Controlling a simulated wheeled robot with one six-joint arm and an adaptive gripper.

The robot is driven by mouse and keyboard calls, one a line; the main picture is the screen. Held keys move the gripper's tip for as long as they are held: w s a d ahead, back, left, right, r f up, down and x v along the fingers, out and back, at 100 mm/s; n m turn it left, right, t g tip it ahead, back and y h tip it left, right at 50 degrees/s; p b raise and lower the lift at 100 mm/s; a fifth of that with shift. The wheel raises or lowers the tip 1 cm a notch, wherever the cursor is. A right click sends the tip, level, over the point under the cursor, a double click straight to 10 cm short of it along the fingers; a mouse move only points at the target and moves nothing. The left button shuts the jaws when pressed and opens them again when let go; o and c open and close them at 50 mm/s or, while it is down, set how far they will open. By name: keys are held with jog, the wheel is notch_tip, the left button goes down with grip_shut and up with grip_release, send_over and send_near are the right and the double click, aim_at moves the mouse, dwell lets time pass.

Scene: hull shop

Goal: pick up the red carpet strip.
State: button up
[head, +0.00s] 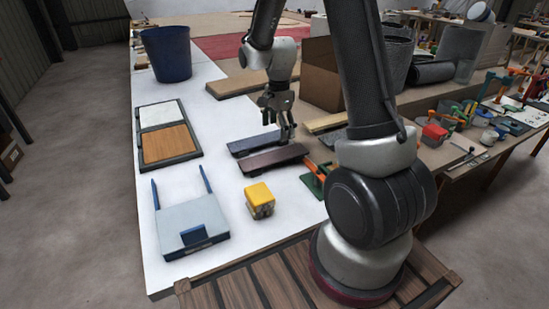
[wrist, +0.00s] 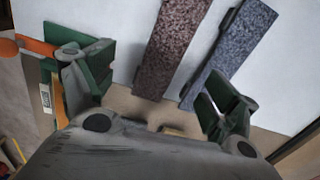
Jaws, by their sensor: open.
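The red carpet strip (head: 273,158) is a narrow dark reddish-brown piece lying on the white table top. In the wrist view the red strip (wrist: 172,42) is speckled, and its near end lies between my fingers. A blue-grey strip (head: 257,142) lies just beside it, also seen in the wrist view (wrist: 233,52) nearer my right finger. My gripper (head: 279,128) is open and empty, with its fingers over the strips in the head view. In the wrist view my gripper (wrist: 163,78) spans the red strip's end. Neither finger visibly touches it; the height gap is unclear.
An orange-handled green clamp (head: 314,177) stands at the table edge close to the strips. A large cardboard box (head: 322,78) stands behind.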

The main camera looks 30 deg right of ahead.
aim_at(274, 156)
jog(key=shift+m, duration=0.5)
jog(key=f, duration=0.3)
jog(key=w+f, duration=0.1)
jog(key=f, duration=0.6)
jog(key=shift+w+a+f, duration=0.25)
jog(key=shift+a, duration=0.1)
jog(key=c, duration=1.1)
